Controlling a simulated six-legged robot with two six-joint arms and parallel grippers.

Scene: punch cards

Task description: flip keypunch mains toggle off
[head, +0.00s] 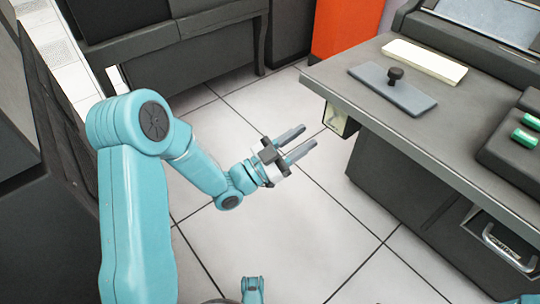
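The keypunch desk (455,120) is grey and stands at the right. A small pale box (341,121) hangs under the left end of its top, with a small lever-like mark on its face that looks like the mains toggle. It is too small to tell which way the toggle points. My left gripper (308,137) is to the left of this box, above the floor. Its two grey fingers are apart with nothing between them, and they point toward the box. A gap shows between the fingertips and the box. My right gripper is not in view.
On the desk top lie a grey plate with a black knob (394,84), a cream strip (424,61) and a dark block with green buttons (524,138). A silver handle (508,247) is on the desk front. An orange cabinet (345,28) stands behind. Tiled floor (290,225) is clear.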

